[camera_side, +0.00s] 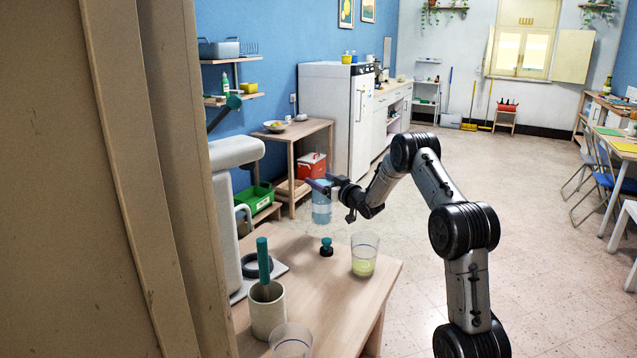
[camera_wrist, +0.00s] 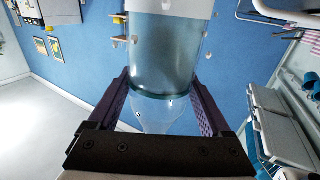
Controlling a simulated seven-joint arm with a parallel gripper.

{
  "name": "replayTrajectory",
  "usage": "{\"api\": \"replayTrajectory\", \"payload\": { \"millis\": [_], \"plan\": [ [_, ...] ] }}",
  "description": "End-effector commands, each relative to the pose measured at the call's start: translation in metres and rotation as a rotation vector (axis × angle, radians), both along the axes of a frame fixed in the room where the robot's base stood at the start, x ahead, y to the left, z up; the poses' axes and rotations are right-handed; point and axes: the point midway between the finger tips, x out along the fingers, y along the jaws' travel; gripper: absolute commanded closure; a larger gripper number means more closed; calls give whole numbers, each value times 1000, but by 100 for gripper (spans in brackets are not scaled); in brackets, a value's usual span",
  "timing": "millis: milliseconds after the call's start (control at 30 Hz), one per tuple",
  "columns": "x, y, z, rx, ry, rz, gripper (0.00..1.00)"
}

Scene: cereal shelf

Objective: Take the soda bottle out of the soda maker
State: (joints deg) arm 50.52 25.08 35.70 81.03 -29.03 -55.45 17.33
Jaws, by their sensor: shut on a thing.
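The soda bottle (camera_side: 321,209), clear with a blue tint, hangs at my gripper (camera_side: 325,184) in the side view. It is to the right of the pale grey soda maker (camera_side: 231,205) and apart from it. In the wrist view the bottle (camera_wrist: 163,55) fills the upper middle, with its clear tapering part (camera_wrist: 153,113) between the two purple fingers of my gripper (camera_wrist: 163,100). The gripper is shut on the bottle. The far left part of the soda maker is hidden behind a brown panel.
The wooden table (camera_side: 315,290) holds a dark stopper with a teal top (camera_side: 326,247), a glass of yellow-green liquid (camera_side: 364,258), a pot (camera_side: 267,312) with a teal-handled tool and an empty glass (camera_side: 291,343). The brown panel (camera_side: 130,180) borders the left. Open floor lies right.

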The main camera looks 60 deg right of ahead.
Motion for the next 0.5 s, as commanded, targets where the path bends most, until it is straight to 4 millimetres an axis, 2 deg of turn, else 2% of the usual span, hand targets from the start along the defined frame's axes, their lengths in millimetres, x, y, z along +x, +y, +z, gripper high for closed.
{"api": "replayTrajectory", "payload": {
  "millis": [500],
  "plan": [
    [-6,-27,5,-6,-8,0,84]
  ]
}}
